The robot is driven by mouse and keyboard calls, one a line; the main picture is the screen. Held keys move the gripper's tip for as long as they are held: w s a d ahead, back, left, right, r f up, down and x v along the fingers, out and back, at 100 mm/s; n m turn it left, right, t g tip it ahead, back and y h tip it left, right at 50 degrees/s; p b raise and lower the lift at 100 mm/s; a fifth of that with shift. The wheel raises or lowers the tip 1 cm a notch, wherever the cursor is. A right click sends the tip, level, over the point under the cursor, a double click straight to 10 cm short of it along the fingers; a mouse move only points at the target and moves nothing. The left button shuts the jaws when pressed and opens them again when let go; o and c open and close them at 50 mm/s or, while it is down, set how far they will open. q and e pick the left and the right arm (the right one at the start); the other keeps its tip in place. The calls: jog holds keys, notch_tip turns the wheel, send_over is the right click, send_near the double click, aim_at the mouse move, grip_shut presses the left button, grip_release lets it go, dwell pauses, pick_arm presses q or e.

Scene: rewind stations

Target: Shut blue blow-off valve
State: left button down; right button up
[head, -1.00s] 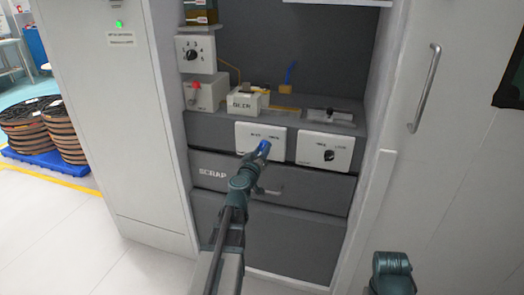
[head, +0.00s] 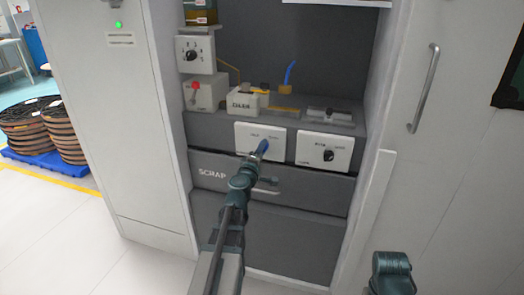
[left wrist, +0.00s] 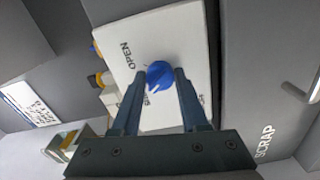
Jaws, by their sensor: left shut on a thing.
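The blue valve knob (left wrist: 159,75) sits on a white plate (left wrist: 130,40) marked OPEN in the left wrist view. My left gripper (left wrist: 160,82) is shut on the knob, one finger on each side of it. The white pointer mark on the knob shows between the fingers; part of the other lettering is hidden by them. In the head view the blue knob (head: 262,147) shows at the tip of my left gripper (head: 259,154), on the left of two white plates. My right gripper (head: 391,268) shows only in part at the lower right, away from the station.
A second white plate with a black knob (head: 328,155) is just right. A SCRAP drawer (head: 225,174) with a protruding handle lies below.

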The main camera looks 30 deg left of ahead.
pick_arm(q)
jog(key=shift+n, duration=0.9)
jog(key=shift+s, duration=0.1)
jog(key=shift+c, duration=2.1)
grip_release()
